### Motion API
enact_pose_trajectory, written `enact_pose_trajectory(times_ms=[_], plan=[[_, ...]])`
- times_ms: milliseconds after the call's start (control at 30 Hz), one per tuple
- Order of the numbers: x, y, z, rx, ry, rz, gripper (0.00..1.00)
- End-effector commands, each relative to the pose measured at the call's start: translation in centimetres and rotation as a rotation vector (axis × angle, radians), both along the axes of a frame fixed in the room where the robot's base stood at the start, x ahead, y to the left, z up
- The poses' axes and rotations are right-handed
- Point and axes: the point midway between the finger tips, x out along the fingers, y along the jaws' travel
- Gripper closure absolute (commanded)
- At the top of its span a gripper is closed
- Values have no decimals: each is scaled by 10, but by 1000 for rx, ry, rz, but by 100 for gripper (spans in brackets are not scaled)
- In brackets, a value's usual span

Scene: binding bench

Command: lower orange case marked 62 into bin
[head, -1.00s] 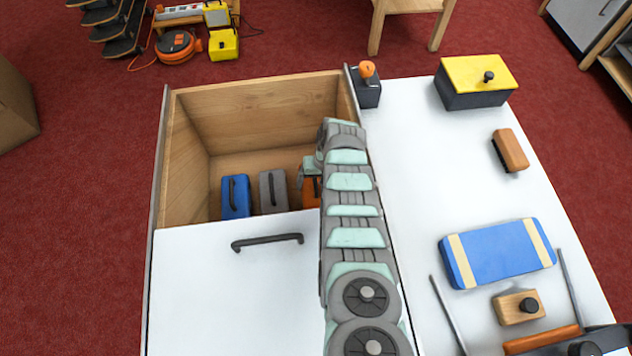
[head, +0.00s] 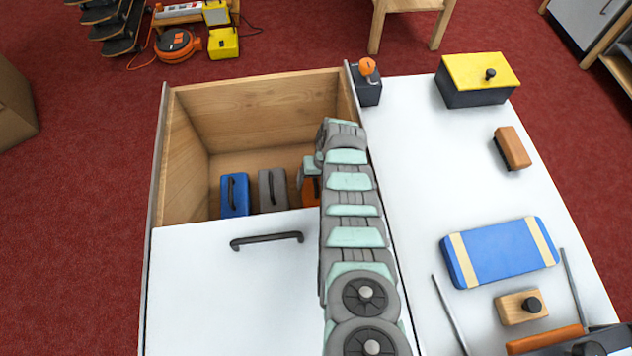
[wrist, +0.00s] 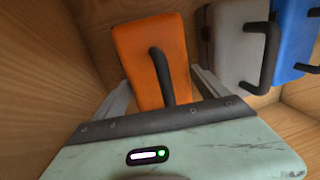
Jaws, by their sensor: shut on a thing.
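The orange case (wrist: 152,50) shows in the wrist view with its black handle between the fingers of my gripper (wrist: 168,92). My gripper is shut on the case. In the head view only a small strip of the orange case (head: 310,190) shows; my arm hides the rest, and no marking is readable. The wooden bin (head: 265,110) is open at the back, and the case is inside its walls at the right side. I cannot tell whether the case touches the floor of the bin.
A grey case (head: 272,190) and a blue case (head: 235,195) stand in the bin left of the orange one. A white lid panel (head: 220,290) with a dark handle covers the bin's front. The white bench (head: 420,180) to the right holds a blue padded block (head: 498,252).

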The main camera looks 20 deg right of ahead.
Motion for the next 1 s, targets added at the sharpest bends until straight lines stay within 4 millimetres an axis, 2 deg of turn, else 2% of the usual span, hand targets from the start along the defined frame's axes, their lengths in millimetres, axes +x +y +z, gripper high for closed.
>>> enact_pose_trajectory(times_ms=[233,267,400,467,700,1000], plan=[[1,0,0,0,-1,0,75],[1,0,0,0,-1,0,15],[0,0,0,0,-1,0,3],[0,0,0,0,-1,0,0],[0,0,2,0,0,0,0],[0,0,33,0,-1,0,0]])
